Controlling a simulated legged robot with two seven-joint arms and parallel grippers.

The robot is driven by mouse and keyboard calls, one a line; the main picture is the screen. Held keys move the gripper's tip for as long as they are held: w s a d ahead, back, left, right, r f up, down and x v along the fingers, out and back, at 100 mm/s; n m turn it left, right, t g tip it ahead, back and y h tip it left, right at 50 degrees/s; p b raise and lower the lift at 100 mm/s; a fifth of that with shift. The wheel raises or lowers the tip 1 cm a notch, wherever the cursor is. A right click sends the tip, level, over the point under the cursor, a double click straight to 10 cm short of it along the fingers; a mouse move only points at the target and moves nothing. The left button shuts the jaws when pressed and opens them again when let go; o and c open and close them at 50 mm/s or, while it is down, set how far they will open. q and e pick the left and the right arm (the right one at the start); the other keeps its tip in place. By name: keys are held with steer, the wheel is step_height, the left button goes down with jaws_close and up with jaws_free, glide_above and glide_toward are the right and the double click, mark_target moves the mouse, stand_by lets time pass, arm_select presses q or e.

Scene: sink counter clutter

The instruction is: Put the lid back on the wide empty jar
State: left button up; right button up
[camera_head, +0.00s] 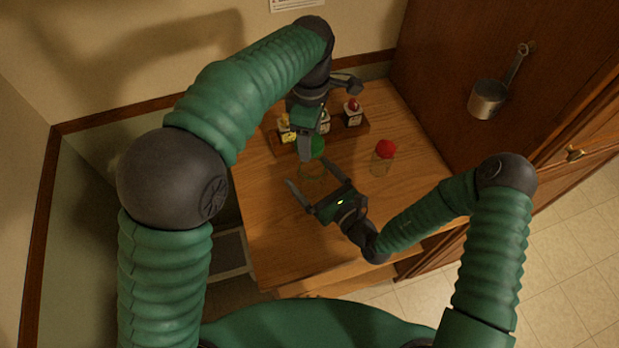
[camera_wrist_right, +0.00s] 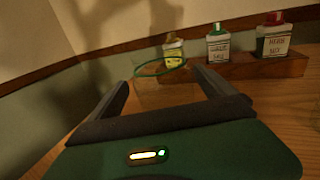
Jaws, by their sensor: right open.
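The wide empty jar (camera_head: 312,174) is clear glass and stands upright on the wooden counter. In the right wrist view its open mouth shows as a green-edged ring (camera_wrist_right: 160,67). My right gripper (camera_head: 310,180) is open, low over the counter, with one finger on each side of the jar; I cannot tell whether they touch it. A green lid (camera_head: 318,146) is at my left gripper (camera_head: 308,150), which points down from above. The left gripper appears shut on the lid, above the jar; its far finger is hidden. Neither shows in the right wrist view.
A wooden rack (camera_head: 363,130) with several small labelled bottles stands behind the jar. A red-capped jar (camera_head: 382,157) stands to the right. The counter's front right is clear. A wooden cabinet side with a hanging pan (camera_head: 487,98) borders the counter on the right.

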mark_target(312, 176)
arm_select(q)
steer(key=shift+d, duration=0.7)
arm_select(e)
steer(key=shift+d, duration=0.65)
steer(key=c, duration=1.1)
arm_select(q)
steer(key=shift+a, duration=0.45)
arm_select(e)
steer(key=shift+a, duration=0.4)
jaws_close()
arm_select(q)
steer(key=f, duration=0.5)
steer(key=shift+d, duration=0.3)
arm_select(e)
steer(key=shift+d, duration=0.25)
arm_select(q)
steer(key=shift+a, duration=0.1)
arm_select(e)
steer(key=shift+a, duration=0.1)
arm_select(q)
steer(key=shift+f, duration=0.8)
steer(key=shift+f, duration=0.6)
